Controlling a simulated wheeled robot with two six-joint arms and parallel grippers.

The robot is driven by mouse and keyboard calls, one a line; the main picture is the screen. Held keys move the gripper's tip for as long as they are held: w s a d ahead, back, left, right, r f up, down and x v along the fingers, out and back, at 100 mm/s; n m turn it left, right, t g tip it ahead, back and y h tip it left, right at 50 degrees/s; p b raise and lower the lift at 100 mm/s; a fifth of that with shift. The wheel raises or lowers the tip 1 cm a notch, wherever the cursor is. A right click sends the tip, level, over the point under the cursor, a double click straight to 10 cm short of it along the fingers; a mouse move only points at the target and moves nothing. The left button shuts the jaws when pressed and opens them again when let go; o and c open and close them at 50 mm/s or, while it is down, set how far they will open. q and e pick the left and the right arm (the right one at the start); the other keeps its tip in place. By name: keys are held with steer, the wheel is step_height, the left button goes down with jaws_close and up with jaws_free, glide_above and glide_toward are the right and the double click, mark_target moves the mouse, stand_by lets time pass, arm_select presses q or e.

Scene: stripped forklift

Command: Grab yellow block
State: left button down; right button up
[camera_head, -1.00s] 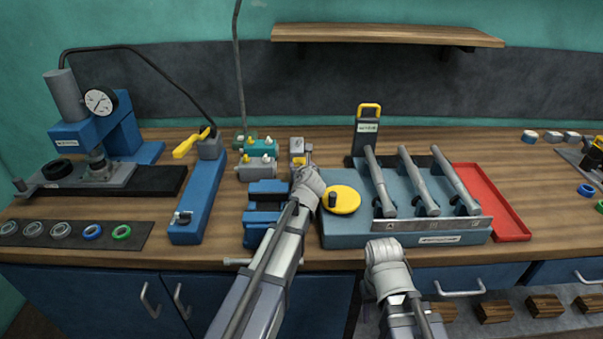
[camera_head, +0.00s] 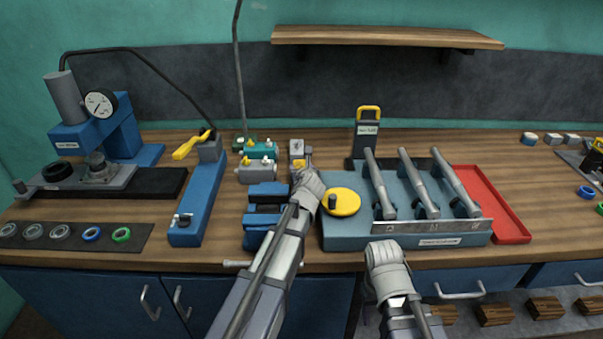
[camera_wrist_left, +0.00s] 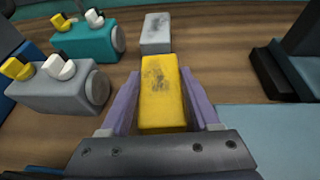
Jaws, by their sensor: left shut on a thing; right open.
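The yellow block (camera_wrist_left: 160,92) has dark smudges on its top and lies between the two purple-grey fingers of my left gripper (camera_wrist_left: 162,105) in the left wrist view. The fingers are shut on its sides. In the head view my left gripper (camera_head: 303,172) is over the bench, left of the yellow disc, and mostly hides the block. A grey block (camera_wrist_left: 156,32) stands just beyond the yellow one. My right gripper (camera_head: 382,250) is open at the bench's front edge, below the blue fixture, with its fingertips hard to make out.
A blue fixture (camera_head: 360,240) with a yellow disc (camera_head: 342,202) and grey handles stands right of my left gripper. A blue vise (camera_head: 258,235) and grey and teal valve blocks (camera_head: 258,150) are to its left. A red tray (camera_head: 510,228) lies farther right.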

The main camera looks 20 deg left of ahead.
arm_select(q)
steer(key=shift+r, duration=0.15)
step_height(320, 180, up, 10)
steer(key=p, duration=1)
